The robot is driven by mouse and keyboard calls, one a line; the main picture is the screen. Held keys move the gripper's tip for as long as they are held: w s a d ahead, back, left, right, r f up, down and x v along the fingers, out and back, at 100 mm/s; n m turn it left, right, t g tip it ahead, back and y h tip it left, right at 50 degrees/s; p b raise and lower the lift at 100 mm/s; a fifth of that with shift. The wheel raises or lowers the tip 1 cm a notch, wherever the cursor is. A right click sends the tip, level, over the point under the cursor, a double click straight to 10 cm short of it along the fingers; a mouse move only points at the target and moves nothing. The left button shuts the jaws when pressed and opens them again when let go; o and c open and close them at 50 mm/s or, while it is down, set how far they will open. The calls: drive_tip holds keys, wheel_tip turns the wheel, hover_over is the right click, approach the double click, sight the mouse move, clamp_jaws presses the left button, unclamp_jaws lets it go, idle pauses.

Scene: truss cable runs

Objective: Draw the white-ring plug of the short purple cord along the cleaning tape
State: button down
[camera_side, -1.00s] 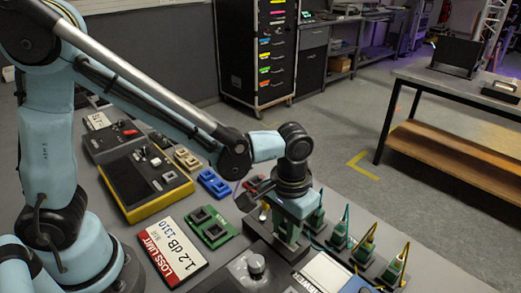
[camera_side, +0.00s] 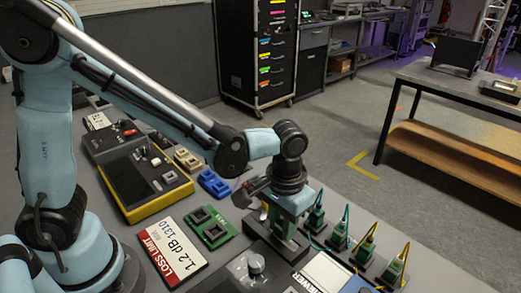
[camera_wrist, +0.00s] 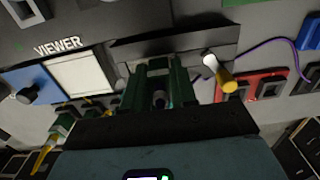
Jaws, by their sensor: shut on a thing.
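My gripper (camera_side: 286,228) is low over the dark cleaning-tape unit (camera_side: 297,250). In the wrist view, its green fingers (camera_wrist: 160,88) are shut on a small dark piece (camera_wrist: 160,99), mostly hidden between them. I cannot make out a white ring on it. The cleaning-tape unit also shows in the wrist view (camera_wrist: 128,50), with its grey strip beyond the fingers. A thin purple cord (camera_wrist: 268,45) runs from the right towards the unit and is lost behind a yellow-and-white peg (camera_wrist: 221,77). I cannot see whether the cord joins the held piece.
Several green plugs with yellow or teal cords (camera_side: 366,246) stand in a row to the right. The viewer (camera_wrist: 80,72) lies beside the tape unit. A green double socket (camera_side: 212,228), blue socket (camera_side: 214,184) and loss-limit sign (camera_side: 170,250) lie to the left.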

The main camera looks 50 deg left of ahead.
drive_tip(key=shift+a, duration=0.45)
idle(0.6)
drive_tip(key=shift+r, duration=0.1)
drive_tip(key=shift+r, duration=2.65)
